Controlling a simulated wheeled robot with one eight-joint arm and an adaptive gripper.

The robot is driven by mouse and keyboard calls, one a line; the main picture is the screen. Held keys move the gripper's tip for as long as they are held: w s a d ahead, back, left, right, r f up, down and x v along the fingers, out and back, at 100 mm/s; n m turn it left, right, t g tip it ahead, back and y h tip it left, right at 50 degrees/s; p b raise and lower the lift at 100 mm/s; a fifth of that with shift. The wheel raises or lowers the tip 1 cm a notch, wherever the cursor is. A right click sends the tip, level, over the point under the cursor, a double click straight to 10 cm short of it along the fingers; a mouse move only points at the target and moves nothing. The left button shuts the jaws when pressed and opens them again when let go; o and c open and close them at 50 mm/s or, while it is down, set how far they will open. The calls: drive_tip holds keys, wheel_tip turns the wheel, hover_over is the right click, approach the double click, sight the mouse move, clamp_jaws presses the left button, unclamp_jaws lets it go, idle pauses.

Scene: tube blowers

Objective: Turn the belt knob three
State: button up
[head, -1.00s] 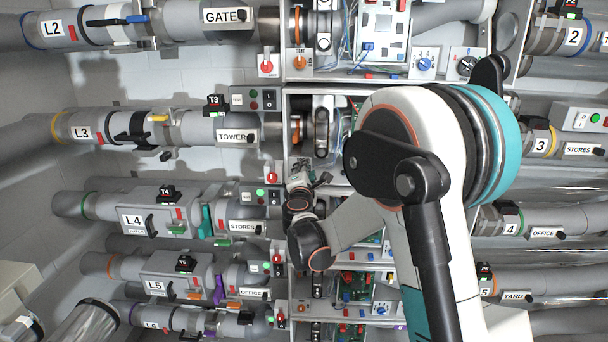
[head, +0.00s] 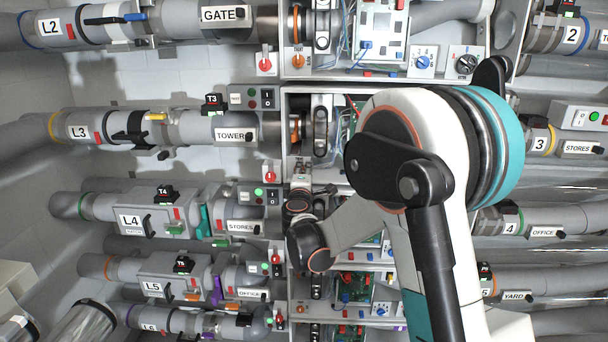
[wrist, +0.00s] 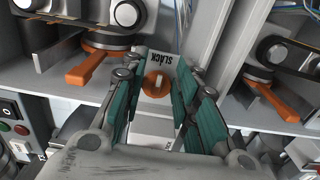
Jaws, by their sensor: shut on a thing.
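The belt knob (wrist: 157,80) is a round orange dial with a pale pointer bar, beside a plate marked SLACK (wrist: 160,62) in the wrist view. My gripper (wrist: 160,90) has its teal-padded fingers on either side of the knob and is shut on it. The exact contact at the fingertips is hard to see. In the head view my gripper (head: 299,182) is at the cabinet bay of row three, below the TOWER label (head: 231,135). There the knob is hidden by my gripper and arm.
Orange levers stand to the left (wrist: 96,68) and right (wrist: 270,95) of the knob in the wrist view, close to the fingers. Cabinet walls and shelves flank the bay. A red switch (head: 271,174) is left of my gripper in the head view.

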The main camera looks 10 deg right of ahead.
drive_tip(key=o, duration=0.7)
drive_tip(key=shift+o, duration=0.2)
drive_tip(key=v, duration=1.2)
drive_tip(key=shift+s, duration=0.1)
